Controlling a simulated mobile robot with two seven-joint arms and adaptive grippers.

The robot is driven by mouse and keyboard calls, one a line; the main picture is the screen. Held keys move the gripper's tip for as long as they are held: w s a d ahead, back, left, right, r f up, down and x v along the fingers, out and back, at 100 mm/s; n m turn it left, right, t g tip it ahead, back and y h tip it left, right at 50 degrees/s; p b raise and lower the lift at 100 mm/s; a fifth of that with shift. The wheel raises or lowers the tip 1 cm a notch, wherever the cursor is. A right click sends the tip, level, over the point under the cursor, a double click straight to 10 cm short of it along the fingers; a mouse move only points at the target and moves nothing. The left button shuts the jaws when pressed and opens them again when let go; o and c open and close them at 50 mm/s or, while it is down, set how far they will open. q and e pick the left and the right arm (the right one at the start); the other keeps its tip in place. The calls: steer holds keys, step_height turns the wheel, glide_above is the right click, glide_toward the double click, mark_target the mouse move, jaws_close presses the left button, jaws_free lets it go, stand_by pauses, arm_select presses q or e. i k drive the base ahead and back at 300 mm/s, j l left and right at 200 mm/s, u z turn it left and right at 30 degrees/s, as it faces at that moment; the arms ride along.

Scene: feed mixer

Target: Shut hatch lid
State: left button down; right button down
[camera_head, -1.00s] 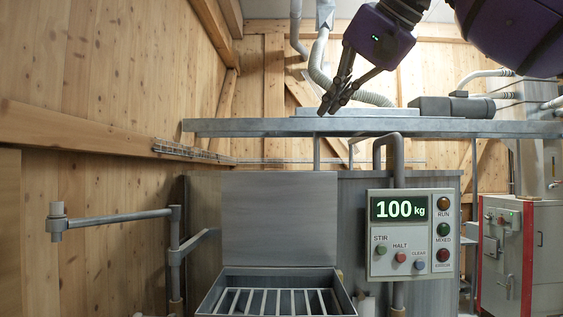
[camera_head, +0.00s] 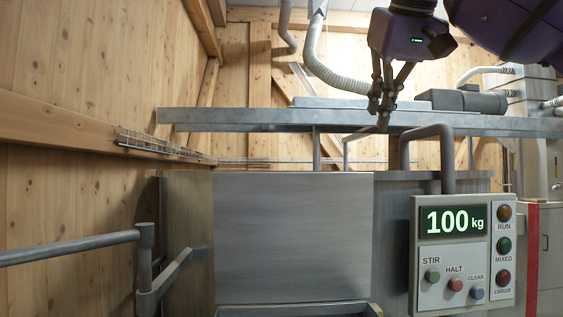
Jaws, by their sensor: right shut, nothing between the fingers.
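The hatch lid (camera_head: 293,237) is a flat grey metal panel standing upright, so it is open. Only the top edge of the hatch frame (camera_head: 290,309) shows below it; the opening itself is out of the picture. My right gripper (camera_head: 381,122) hangs from the top right, pointing down, with its fingers shut and empty. In the picture it is above and to the right of the lid, in front of the horizontal steel beam, and apart from the lid. My left gripper is not in view.
A control panel (camera_head: 464,254) reading 100 kg stands right of the lid, with a bent grey pipe (camera_head: 447,160) above it. A steel beam (camera_head: 250,121) crosses above the lid. A grey rail (camera_head: 70,248) is at the left, before the wooden wall (camera_head: 80,190).

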mark_target(279, 237)
steer(key=i+j, duration=0.3)
steer(key=i, duration=0.15)
steer(key=i+j, duration=0.3)
steer(key=i, duration=0.15)
